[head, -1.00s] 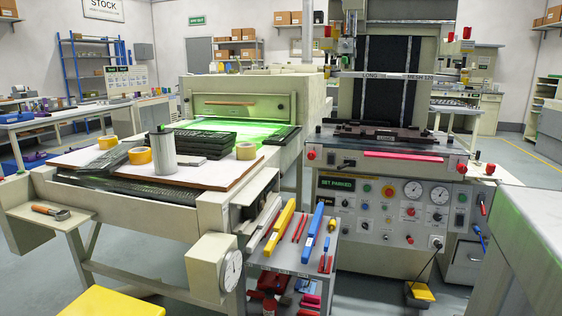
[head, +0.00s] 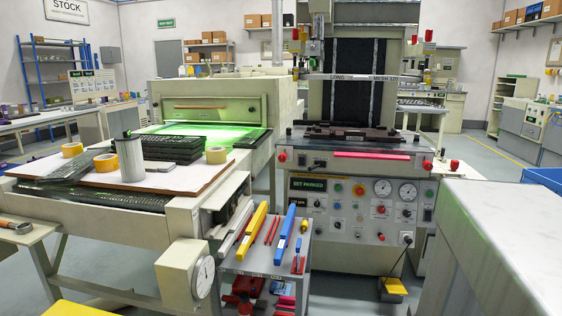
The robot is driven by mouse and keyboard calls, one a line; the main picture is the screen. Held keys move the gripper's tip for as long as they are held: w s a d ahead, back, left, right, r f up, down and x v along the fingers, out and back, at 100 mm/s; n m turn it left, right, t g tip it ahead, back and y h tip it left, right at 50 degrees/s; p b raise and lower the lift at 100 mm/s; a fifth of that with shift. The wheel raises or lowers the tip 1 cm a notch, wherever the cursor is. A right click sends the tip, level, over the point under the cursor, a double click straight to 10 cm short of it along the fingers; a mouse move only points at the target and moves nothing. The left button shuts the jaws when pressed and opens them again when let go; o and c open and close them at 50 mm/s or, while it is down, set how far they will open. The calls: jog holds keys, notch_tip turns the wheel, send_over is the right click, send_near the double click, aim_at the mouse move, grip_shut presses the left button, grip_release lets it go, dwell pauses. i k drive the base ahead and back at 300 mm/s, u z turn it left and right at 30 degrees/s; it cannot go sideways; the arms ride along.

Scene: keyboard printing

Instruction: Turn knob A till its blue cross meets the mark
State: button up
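The printing press (head: 350,160) stands right of centre in the head view. Its front control panel (head: 335,232) carries small knobs and buttons, a yellow-ringed red button (head: 359,189), two round gauges and a green-lit "SET PARKED" display (head: 309,185). A red knob (head: 283,156) sits at the left of the press bed and another (head: 428,165) at the right. I cannot tell which knob is A. No blue cross or mark can be made out at this size. My gripper is not in view.
A small tool cart (head: 262,262) with blue, yellow and red tools stands left of the panel. A pale bench (head: 500,235) fills the right foreground. A table (head: 100,210) with tape rolls and dark stacks is at the left. Grey floor shows between cart and bench.

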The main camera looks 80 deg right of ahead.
aim_at(282, 157)
jog(key=u, duration=0.3)
jog(key=k, duration=1.6)
jog(key=z, duration=1.35)
jog(key=i, duration=0.7)
jog(key=u, duration=0.15)
